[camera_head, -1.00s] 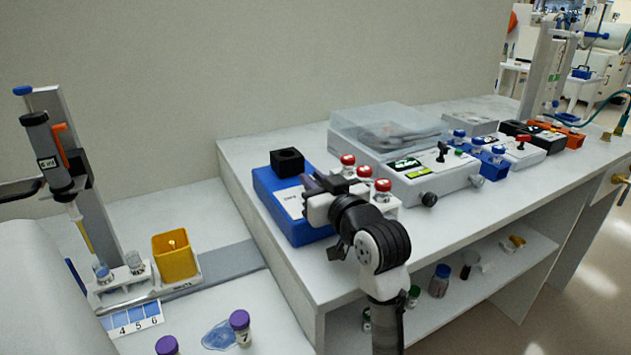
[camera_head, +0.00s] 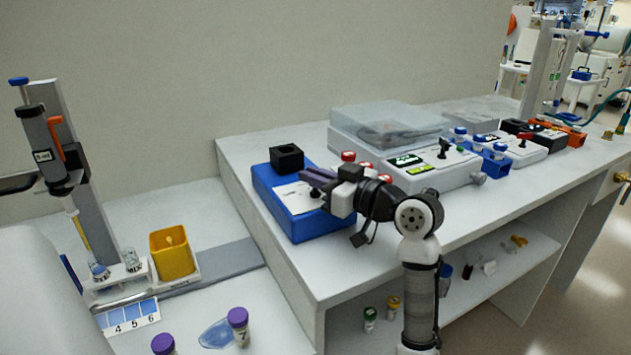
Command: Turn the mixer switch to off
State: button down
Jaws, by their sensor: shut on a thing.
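The mixer (camera_head: 277,209) is a blue box with a black cup head (camera_head: 287,158) on top and a white label panel (camera_head: 297,198) on its sloped face. It stands at the left end of the raised bench. My gripper (camera_head: 312,181) reaches in from the right, with its dark fingers low over the right part of the panel. The fingers are shut at the spot where they meet the mixer. The switch itself is hidden behind the fingers, so its position cannot be read.
Red-capped vials (camera_head: 348,156) stand close behind my gripper, partly hidden by it. A white instrument with a clear lid (camera_head: 385,125) is to the right, with blue racks beyond. The lower bench at left holds a yellow cup (camera_head: 172,254) and purple-capped vials (camera_head: 238,318).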

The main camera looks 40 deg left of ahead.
jog(key=shift+n+g, duration=0.4)
jog(key=shift+g, duration=0.2)
jog(key=c, duration=1.5)
grip_release()
jog(key=d, duration=0.4)
jog(key=d+b, duration=0.1)
jog(key=d, duration=0.4)
jog(key=w+d+b, duration=0.1)
jog(key=d, duration=0.3)
jog(key=shift+w+d, duration=0.1)
jog(key=shift+d, duration=0.3)
